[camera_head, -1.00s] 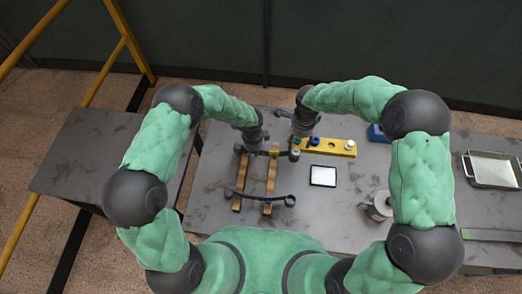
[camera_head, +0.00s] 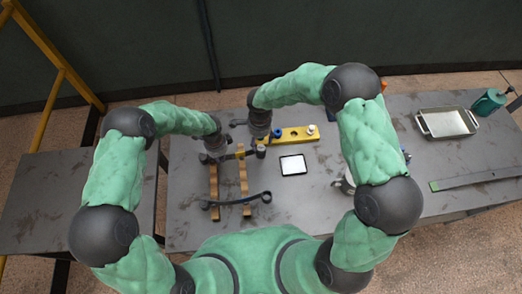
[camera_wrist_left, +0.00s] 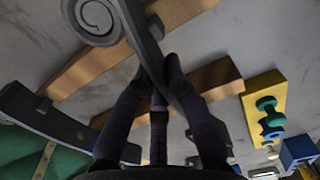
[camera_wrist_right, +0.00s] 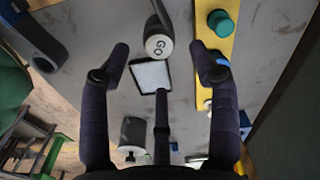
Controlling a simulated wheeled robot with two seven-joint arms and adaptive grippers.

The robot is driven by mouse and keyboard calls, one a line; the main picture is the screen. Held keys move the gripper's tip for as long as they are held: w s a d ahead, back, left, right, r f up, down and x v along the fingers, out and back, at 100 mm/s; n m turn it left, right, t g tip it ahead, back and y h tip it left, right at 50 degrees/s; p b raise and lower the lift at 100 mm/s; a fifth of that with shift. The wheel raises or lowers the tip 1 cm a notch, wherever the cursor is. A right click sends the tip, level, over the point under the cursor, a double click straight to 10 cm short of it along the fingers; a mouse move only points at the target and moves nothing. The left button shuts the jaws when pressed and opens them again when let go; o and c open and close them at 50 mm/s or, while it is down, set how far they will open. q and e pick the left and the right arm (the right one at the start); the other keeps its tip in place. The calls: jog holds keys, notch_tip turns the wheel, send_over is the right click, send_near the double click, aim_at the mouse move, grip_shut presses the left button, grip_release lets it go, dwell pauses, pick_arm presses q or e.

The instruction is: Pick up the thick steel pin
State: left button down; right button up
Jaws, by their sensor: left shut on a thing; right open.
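A dark leaf spring (camera_wrist_left: 150,40) with a scroll eye rests over wooden bars. My left gripper (camera_head: 220,158) is shut on this spring, as the left wrist view shows (camera_wrist_left: 168,72). My right gripper (camera_head: 260,138) is open and empty above the yellow block's left end. Between its fingers in the right wrist view (camera_wrist_right: 162,62) is a round pale face marked "GO" (camera_wrist_right: 158,45), at the end of a dark strip. The yellow block (camera_head: 297,135) carries a green-topped piece (camera_wrist_right: 222,24), a blue one (camera_head: 277,132) and a pale one (camera_head: 311,129). I cannot tell which piece is the thick steel pin.
A second leaf spring (camera_head: 236,203) lies across the wooden bars (camera_head: 244,184) nearer me. A white-faced tablet (camera_head: 292,165) lies right of them. A metal tray (camera_head: 447,122), a teal container (camera_head: 488,102) and a flat strip (camera_head: 475,179) are at the right.

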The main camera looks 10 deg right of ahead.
aim_at(261, 147)
jog(key=f, duration=0.4)
jog(key=shift+s+d+f, duration=0.1)
jog(key=shift+d+f, duration=0.1)
jog(key=shift+f, duration=0.1)
jog(key=shift+c, duration=0.3)
grip_shut()
notch_tip(261, 147, up, 10)
